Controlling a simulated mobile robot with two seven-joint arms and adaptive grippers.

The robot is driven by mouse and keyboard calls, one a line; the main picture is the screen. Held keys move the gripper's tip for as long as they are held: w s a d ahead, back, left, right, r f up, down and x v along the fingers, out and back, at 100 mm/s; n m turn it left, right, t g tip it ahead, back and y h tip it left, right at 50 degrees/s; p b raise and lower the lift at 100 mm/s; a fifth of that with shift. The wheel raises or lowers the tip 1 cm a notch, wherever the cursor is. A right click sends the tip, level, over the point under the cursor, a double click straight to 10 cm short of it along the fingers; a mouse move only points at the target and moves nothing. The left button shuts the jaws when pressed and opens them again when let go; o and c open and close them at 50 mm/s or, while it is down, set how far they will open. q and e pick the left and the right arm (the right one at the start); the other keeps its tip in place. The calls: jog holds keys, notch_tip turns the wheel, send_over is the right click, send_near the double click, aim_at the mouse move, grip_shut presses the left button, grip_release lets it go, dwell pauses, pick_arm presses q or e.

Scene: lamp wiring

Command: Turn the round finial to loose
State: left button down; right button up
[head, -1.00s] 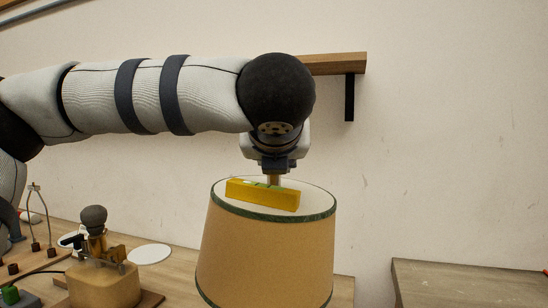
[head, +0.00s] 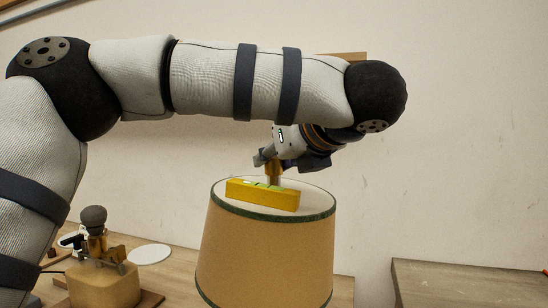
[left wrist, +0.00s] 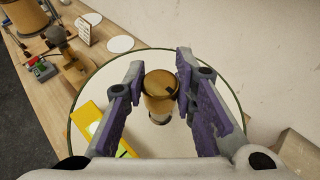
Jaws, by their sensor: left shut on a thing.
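The lampshade (head: 262,250) is tan with dark green trim and stands upright on the table. The round finial (left wrist: 160,84) is brass-coloured and sits above the middle of the shade top, with a dark mark on its upper face. My left gripper (left wrist: 161,88) is shut on it from above, one purple-padded finger on each side. In the head view my left gripper (head: 272,168) hides most of the finial. A yellow spirit level (head: 262,196) lies across the top of the shade, and also shows in the left wrist view (left wrist: 90,122). My right gripper is not seen.
A wooden block with a dark knob (head: 103,286) stands on the wooden table at the left. A white disc (head: 149,254) lies behind it. A second wooden surface (head: 465,284) is at the right. The wall behind has a wooden shelf (head: 345,55).

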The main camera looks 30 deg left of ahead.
pick_arm(q)
jog(key=c, duration=1.3)
grip_release()
jog(key=v, duration=1.2)
